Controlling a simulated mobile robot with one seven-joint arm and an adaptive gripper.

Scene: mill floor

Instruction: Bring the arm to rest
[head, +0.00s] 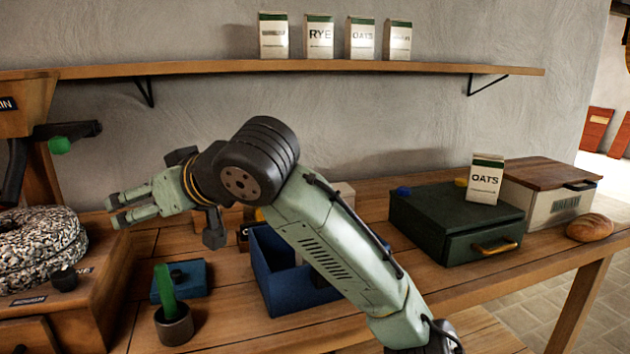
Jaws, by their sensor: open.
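My gripper (114,209) is at the left of the head view, at the end of my pale green arm. Its two fingers are spread apart, point left and have nothing between them. It hovers above the wooden workbench (230,325), between the millstone and the blue box. The arm reaches up from the lower right, bends at a large dark joint and hides part of the bench middle and the things behind it.
A grey millstone (38,252) stands on a wooden base at left. A dark cup (174,326) with a green handle, a blue block (193,281) and an open blue box (279,291) stand below the arm. A green drawer box (430,225) bearing an OATS packet (485,180) is at right, beside a bread bin (545,205).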

